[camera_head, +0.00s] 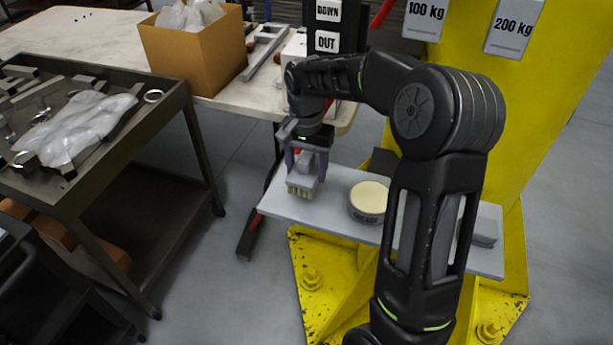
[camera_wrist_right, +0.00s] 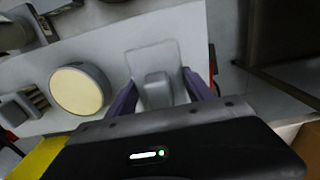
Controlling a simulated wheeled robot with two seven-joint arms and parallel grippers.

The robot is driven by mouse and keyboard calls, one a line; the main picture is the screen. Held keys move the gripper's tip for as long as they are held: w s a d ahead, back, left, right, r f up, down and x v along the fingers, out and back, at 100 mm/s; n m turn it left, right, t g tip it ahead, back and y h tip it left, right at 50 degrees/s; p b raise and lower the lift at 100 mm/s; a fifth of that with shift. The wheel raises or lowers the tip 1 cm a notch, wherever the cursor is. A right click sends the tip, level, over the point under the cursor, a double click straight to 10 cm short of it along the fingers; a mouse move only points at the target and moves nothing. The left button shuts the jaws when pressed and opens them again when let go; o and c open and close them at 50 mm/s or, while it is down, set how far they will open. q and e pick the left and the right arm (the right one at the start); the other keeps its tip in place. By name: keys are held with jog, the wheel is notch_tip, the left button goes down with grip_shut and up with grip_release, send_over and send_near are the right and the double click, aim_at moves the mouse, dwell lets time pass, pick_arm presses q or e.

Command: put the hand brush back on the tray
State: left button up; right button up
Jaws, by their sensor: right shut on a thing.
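The hand brush (camera_head: 301,186) has a grey body and pale bristles that point down. My right gripper (camera_head: 306,166) has its purple fingers shut on the brush's handle from above. In the right wrist view the brush (camera_wrist_right: 157,88) sits between the two fingers (camera_wrist_right: 160,95). The tray (camera_head: 335,185) is a light grey plate against the yellow column, and it also shows in the right wrist view (camera_wrist_right: 115,38). The brush is at the tray's left end; whether the bristles touch the tray I cannot tell. My left gripper is not in view.
A round tin with a cream top (camera_head: 369,198) stands on the tray beside the brush. A grey block-like thing (camera_head: 485,228) lies at the tray's right end, partly behind my arm. A dark cart (camera_head: 150,130) and a table with a cardboard box (camera_head: 195,55) stand left.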

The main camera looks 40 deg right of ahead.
aim_at(306, 178)
jog(key=shift+f, duration=1.55)
jog(key=shift+f, duration=0.15)
jog(key=o, duration=1.3)
notch_tip(306, 178, up, 12)
jog(key=shift+r, duration=0.15)
